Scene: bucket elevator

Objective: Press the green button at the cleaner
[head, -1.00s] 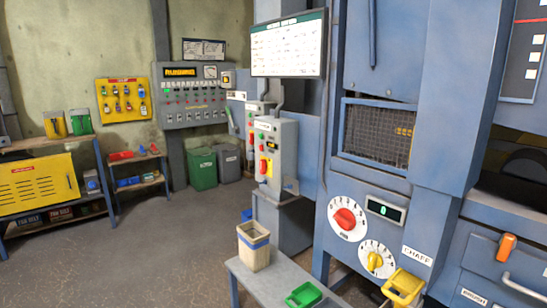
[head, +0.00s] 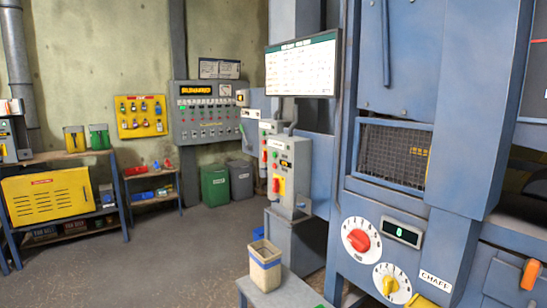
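A grey control box (head: 290,168) stands on a blue-grey post left of the large blue machine (head: 405,60). The blue machine has a mesh window, a red dial (head: 359,240), a yellow dial (head: 388,284), a small display with a green digit (head: 401,232) and a CHAFF label. My gripper is not in view.
A grey bench (head: 280,292) with a beige bin (head: 265,268) stands before the post. A wall panel (head: 205,110) reads RUNNING. Green and grey bins (head: 214,186), shelves and a yellow cabinet (head: 48,195) line the back left. The floor (head: 170,250) at left is clear.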

